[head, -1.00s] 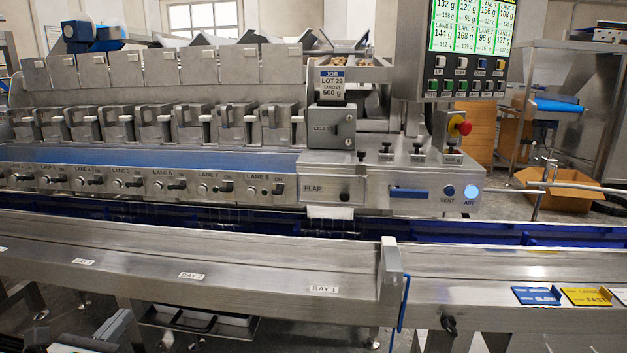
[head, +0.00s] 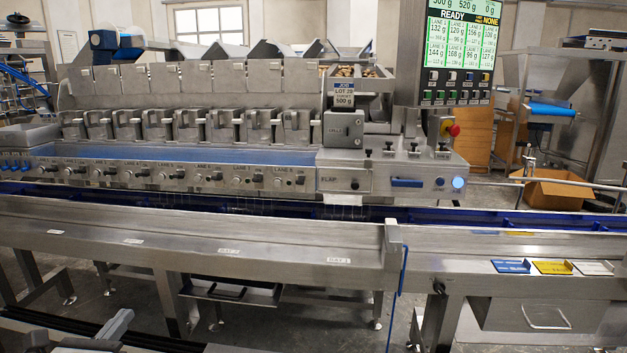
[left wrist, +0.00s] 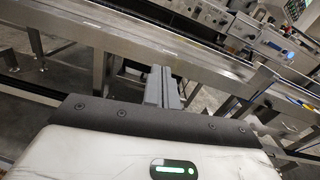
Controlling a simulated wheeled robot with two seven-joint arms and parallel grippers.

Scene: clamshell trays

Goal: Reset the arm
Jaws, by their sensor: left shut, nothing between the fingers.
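My left gripper (head: 122,318) shows at the bottom left of the head view, in front of the machine's front rail and apart from it. In the left wrist view its grey fingers (left wrist: 162,85) are together, with nothing between them. The front rail and floor lie beyond the fingers. My right gripper is in neither view.
A steel weighing machine (head: 195,155) with several lanes stands behind the long front rail (head: 195,235). A small upright post (head: 392,245) stands on the rail. Blue, yellow and white tags (head: 553,267) lie at the right. A cardboard box (head: 560,190) sits behind.

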